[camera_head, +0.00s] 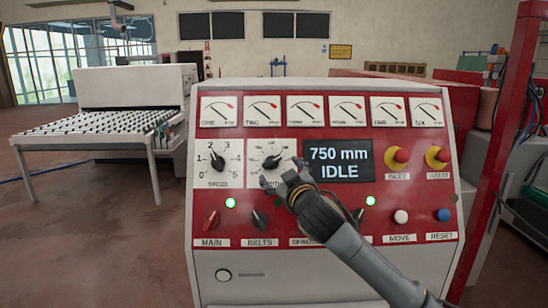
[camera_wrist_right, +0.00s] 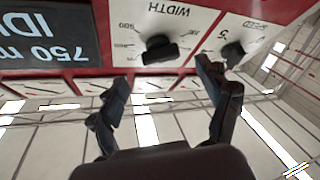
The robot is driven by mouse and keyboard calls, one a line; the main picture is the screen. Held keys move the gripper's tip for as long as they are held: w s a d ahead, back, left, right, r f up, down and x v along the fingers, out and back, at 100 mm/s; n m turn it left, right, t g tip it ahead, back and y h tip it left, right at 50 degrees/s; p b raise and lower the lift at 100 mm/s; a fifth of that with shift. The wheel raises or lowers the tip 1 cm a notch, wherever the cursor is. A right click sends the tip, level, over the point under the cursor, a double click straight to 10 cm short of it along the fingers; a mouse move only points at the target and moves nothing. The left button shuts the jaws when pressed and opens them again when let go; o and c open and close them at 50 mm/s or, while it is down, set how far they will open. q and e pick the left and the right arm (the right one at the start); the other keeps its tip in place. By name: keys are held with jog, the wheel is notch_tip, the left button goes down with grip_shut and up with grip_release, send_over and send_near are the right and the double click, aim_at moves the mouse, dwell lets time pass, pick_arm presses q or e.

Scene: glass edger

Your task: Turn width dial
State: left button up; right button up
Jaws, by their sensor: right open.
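The width dial (camera_head: 271,161) is a black knob on a white scale plate, on the red front panel of the machine. Its plate's lower part is hidden by my right gripper (camera_head: 281,174) in the head view. In the right wrist view, which is upside down, the dial (camera_wrist_right: 160,49) and the word WIDTH show clearly. My right gripper (camera_wrist_right: 163,78) is open, with its two fingers spread apart and nothing between them. The dial appears just beyond the gap between the fingertips; I cannot tell whether they touch it. The display (camera_head: 338,160) reads 750 mm, IDLE. My left gripper is not seen.
The speed dial (camera_head: 217,162) is left of the width dial. Red-and-yellow stop buttons (camera_head: 400,157) are at the right. A row of gauges (camera_head: 305,110) runs above, and switches and buttons, including the red MAIN knob (camera_head: 211,219), run below. A roller table (camera_head: 100,122) stands at the left.

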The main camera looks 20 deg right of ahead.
aim_at(274, 164)
jog(key=w+p, duration=0.2)
jog(key=w, duration=0.3)
jog(key=shift+r, duration=0.1)
jog(key=shift+w, duration=0.6)
jog(key=shift+c, duration=0.2)
jog(key=c, duration=1.1)
